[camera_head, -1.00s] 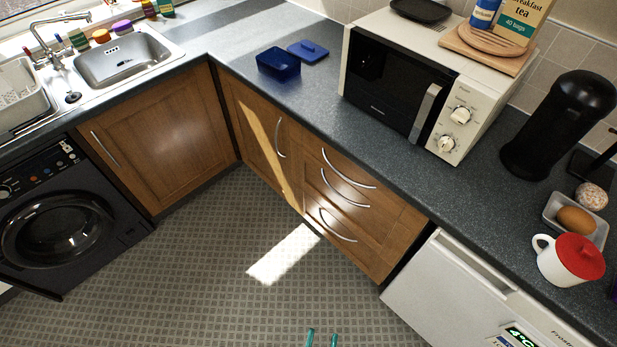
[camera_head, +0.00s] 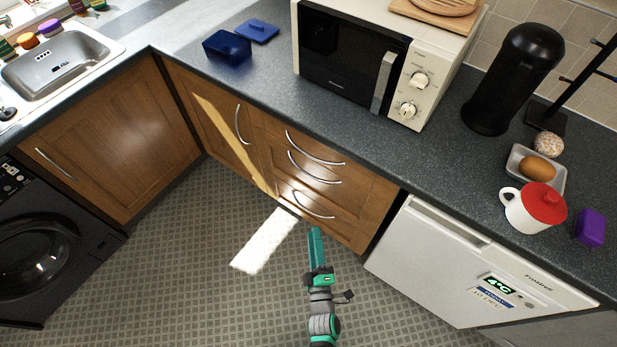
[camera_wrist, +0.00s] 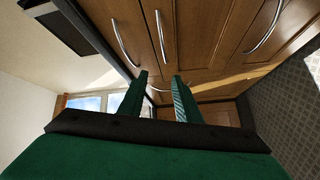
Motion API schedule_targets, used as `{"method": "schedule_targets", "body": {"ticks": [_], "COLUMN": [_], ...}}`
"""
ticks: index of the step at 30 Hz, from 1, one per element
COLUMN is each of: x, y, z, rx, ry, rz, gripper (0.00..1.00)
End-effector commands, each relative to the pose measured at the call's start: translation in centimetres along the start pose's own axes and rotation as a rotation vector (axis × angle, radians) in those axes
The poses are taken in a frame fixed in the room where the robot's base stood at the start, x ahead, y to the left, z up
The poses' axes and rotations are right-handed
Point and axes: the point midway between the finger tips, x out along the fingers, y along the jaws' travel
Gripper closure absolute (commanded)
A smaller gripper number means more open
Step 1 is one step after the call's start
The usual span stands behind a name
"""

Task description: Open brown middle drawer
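The brown middle drawer (camera_head: 320,169) is in the wooden unit under the worktop in the head view, and looks shut. Its curved silver handle (camera_head: 309,174) lies between the top drawer handle (camera_head: 311,154) and the bottom drawer handle (camera_head: 310,210). In the wrist view the picture is turned, and the middle handle (camera_wrist: 161,38) runs up and down just beyond my fingers. My gripper (camera_head: 316,232) is in front of the drawers, apart from them in the head view. Its two green fingers (camera_wrist: 160,76) stand apart with nothing between them.
A brown cupboard door (camera_head: 215,135) is left of the drawers, and a white fridge (camera_head: 450,255) is right of them. A microwave (camera_head: 355,65), a blue container (camera_head: 227,46) and a red-lidded mug (camera_head: 533,208) stand on the worktop. The floor (camera_head: 190,250) before the units is clear.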

Motion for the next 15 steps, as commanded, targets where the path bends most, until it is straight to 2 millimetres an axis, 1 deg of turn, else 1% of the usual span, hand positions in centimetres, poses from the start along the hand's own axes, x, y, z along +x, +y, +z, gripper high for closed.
{"method": "schedule_targets", "body": {"ticks": [1,3,6,9,12,15], "x": [2.3,4.8,7.9,10.1,11.4,12.2], "y": [-0.3,-0.9,-1.4,-1.6,-1.7,-1.8], "z": [0.5,1.1,1.6,1.8,1.9,1.9], "rx": [-0.067,-0.161,-0.274,-0.355,-0.404,-0.427], "ry": [0.012,0.028,0.048,0.063,0.074,0.078], "rz": [0.016,0.029,0.046,0.058,0.066,0.070], "gripper": [0.69,0.69,0.69,0.69,0.69,0.69]}}
